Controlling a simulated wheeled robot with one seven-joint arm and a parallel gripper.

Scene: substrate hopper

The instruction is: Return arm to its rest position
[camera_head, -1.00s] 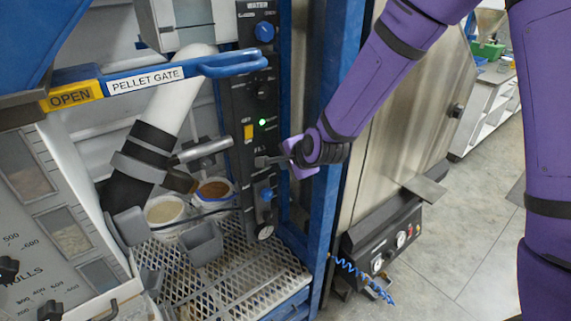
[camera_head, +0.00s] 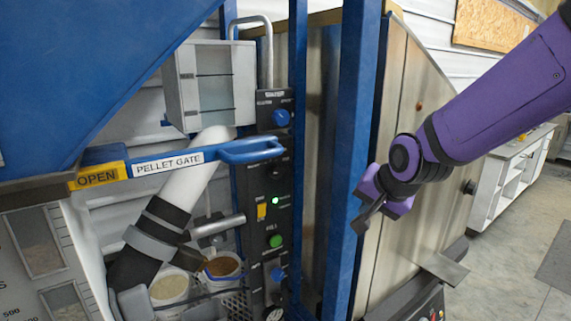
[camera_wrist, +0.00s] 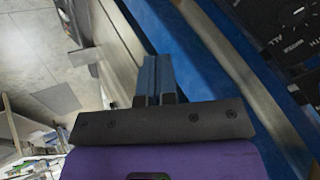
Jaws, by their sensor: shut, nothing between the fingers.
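My purple arm (camera_head: 500,90) reaches in from the right in the head view. My gripper (camera_head: 366,222) is shut and empty, in front of the blue frame post and the steel cabinet. Its shut fingers also show in the wrist view (camera_wrist: 156,80). It is apart from the control panel (camera_head: 272,205), which stands to its left with a blue knob at the top, a yellow switch, a lit green lamp and a green button.
A blue post (camera_head: 352,150) stands close beside my gripper. The blue pellet gate handle (camera_head: 250,150), labelled OPEN, is at the left. Two tubs, one pale (camera_head: 170,288) and one brown-filled (camera_head: 222,268), stand below. Open floor (camera_head: 515,260) lies at the right.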

